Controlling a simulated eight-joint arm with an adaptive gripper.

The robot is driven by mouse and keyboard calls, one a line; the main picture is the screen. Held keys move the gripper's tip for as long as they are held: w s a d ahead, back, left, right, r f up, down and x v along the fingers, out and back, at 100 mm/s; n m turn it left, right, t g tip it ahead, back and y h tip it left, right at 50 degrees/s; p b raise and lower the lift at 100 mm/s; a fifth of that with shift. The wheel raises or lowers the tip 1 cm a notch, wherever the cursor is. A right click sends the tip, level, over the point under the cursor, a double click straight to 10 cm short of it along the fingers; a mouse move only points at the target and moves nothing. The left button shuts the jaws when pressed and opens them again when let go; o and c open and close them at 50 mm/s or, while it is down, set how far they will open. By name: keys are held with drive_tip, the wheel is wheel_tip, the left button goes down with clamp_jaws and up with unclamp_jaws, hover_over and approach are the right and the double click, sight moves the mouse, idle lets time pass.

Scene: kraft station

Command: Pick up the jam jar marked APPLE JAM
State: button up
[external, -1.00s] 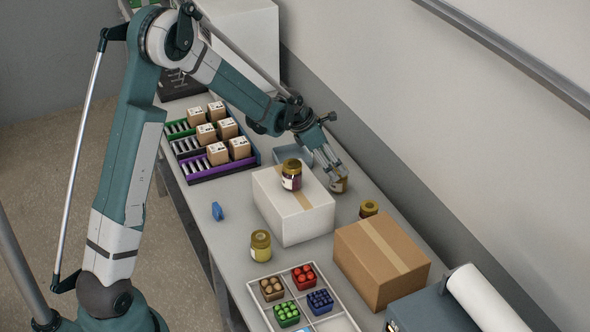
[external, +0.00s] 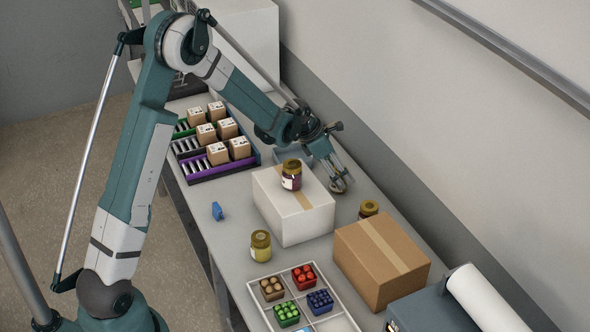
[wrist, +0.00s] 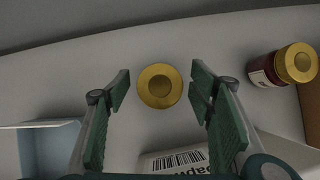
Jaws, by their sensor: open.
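A jar with a gold lid (wrist: 159,86) stands upright between my open fingers in the wrist view, seen from above; its label is hidden. In the external view my gripper (external: 341,182) is over this jar, behind the white box, and covers most of it. My gripper (wrist: 160,92) is open, with a gap on both sides of the lid. Other gold-lidded jars are a dark one on the white box (external: 291,175), one behind the brown carton (external: 369,209) and a yellowish one (external: 260,246) at the front. I cannot read APPLE JAM on any of them.
The white box (external: 297,221) stands close in front of the gripper. The brown carton (external: 370,275) is to its right. A blue-grey open bin (wrist: 48,146) is at left in the wrist view. The wall (external: 430,130) runs behind the table. A divided tray (external: 262,308) is at the front.

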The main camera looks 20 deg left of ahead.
drive_tip(key=c, duration=1.1)
drive_tip(key=shift+r, duration=0.15)
drive_tip(key=shift+r, duration=4.9)
